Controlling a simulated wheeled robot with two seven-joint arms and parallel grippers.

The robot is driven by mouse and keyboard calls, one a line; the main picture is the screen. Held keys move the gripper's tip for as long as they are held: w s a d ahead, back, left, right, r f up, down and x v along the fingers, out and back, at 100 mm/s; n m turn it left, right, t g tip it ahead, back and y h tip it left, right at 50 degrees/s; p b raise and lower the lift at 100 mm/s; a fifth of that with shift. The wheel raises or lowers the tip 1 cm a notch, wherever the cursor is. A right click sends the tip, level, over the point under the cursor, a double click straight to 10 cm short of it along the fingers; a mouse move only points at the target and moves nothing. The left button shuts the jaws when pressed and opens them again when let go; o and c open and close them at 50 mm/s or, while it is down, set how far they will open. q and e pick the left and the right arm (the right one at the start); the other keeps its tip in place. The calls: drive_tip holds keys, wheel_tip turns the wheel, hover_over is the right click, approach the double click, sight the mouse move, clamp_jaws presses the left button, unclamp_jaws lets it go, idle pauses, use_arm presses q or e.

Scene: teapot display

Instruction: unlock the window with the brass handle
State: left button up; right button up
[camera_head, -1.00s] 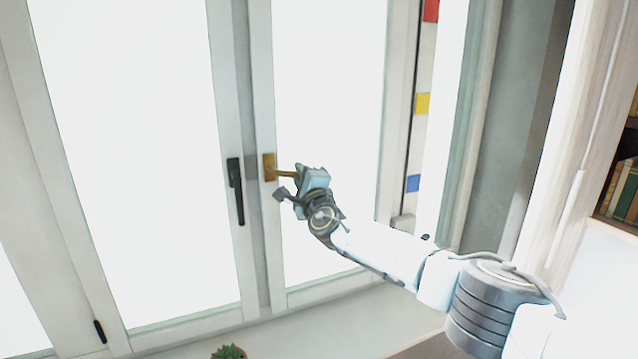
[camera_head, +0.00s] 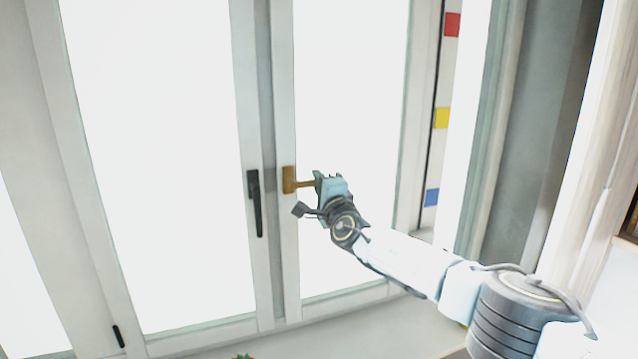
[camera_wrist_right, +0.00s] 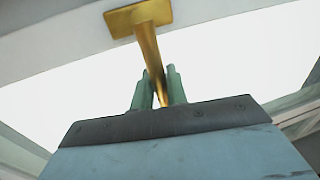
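The brass handle (camera_head: 289,180) is on the right window sash, with its lever pointing right, roughly level, in the head view. My right gripper (camera_head: 319,183) is at the lever's free end. Its fingers (camera_wrist_right: 160,90) sit close on both sides of the lever and look shut on it; the lever's tip is partly hidden by the gripper body. My left gripper is not in view.
A black handle (camera_head: 256,203) hangs down on the neighbouring sash, just left of the brass one. A pale sill (camera_head: 400,325) runs below the window, with a bit of green plant at the bottom edge. A grey wall and pale panel stand to the right.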

drive_tip(key=o, duration=0.4)
drive_tip(key=shift+r, duration=0.1)
drive_tip(key=shift+c, duration=0.2)
drive_tip(key=shift+s, duration=0.1)
drive_tip(key=p+v, duration=0.4)
drive_tip(key=v, duration=0.9)
drive_tip(key=shift+p, duration=0.3)
drive_tip(key=shift+s, duration=0.1)
